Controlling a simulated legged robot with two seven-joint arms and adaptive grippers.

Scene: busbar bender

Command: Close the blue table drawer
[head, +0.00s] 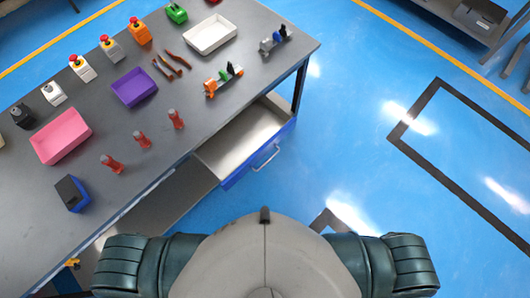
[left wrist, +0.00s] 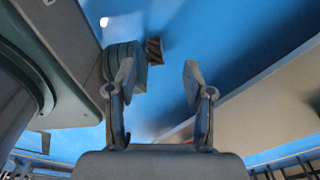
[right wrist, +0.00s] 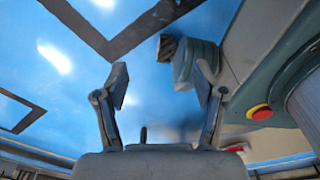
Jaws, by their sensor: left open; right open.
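The blue table drawer (head: 276,154) stands pulled out from under the right part of the grey table, with its pale inside showing. A silver bar handle (head: 266,158) is on its blue front. My grippers do not show in the head view, only parts of my arms along the bottom edge. My left gripper (left wrist: 161,82) is open and empty in the left wrist view. My right gripper (right wrist: 163,82) is open and empty in the right wrist view. Neither gripper touches the drawer.
The grey table (head: 195,95) holds a pink tray (head: 61,136), a purple tray (head: 134,87), a white tray (head: 210,34), red bottle-like items (head: 142,139) and several button boxes. A dark shelf (head: 150,215) lies below its front edge. Blue floor (head: 350,130) is clear right of the drawer.

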